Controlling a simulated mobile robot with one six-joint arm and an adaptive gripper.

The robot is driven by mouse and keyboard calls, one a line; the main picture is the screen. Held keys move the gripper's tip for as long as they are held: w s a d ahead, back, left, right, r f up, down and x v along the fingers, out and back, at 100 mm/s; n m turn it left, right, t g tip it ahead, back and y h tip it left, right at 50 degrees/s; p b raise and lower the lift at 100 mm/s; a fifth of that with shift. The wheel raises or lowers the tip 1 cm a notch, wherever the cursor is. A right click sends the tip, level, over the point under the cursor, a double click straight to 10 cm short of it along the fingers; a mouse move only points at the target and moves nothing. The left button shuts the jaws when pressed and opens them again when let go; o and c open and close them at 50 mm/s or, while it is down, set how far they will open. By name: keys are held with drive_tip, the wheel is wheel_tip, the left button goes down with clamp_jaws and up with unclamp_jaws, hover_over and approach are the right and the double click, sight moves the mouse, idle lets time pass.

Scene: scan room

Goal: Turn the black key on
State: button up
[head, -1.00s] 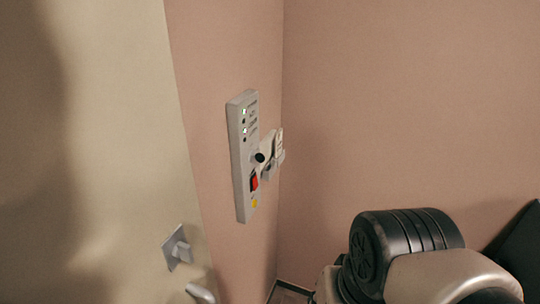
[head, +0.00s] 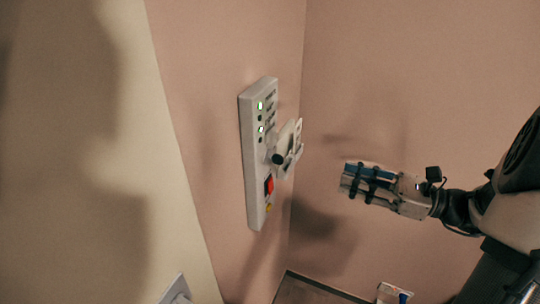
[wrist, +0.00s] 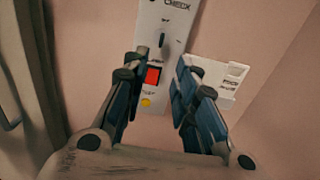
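The black key (head: 277,158) sticks out of a tall, narrow grey wall panel (head: 250,165) with lit green lights, a red switch (head: 268,184) and a yellow button below. A white tag or card (head: 290,140) is beside the key. In the wrist view, the small dark key (wrist: 162,40) is at the panel's upper middle, above the red switch (wrist: 152,77). My gripper (head: 345,178) is to the right of the panel and apart from it, pointing towards it. In the wrist view, its fingers (wrist: 160,65) are spread with nothing between them.
A pale door (head: 80,150) is at the left, with a handle part (head: 177,290) at the bottom. Pink walls meet in a corner just right of the panel. The space between my gripper and the panel looks clear.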

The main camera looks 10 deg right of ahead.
sight(283, 158)
drive_tip(key=b+x, duration=0.2)
drive_tip(key=x, duration=1.5)
drive_tip(key=shift+w+d+b, duration=0.1)
drive_tip(key=shift+b, duration=0.3)
drive_tip(key=shift+c, duration=0.6)
clamp_jaws()
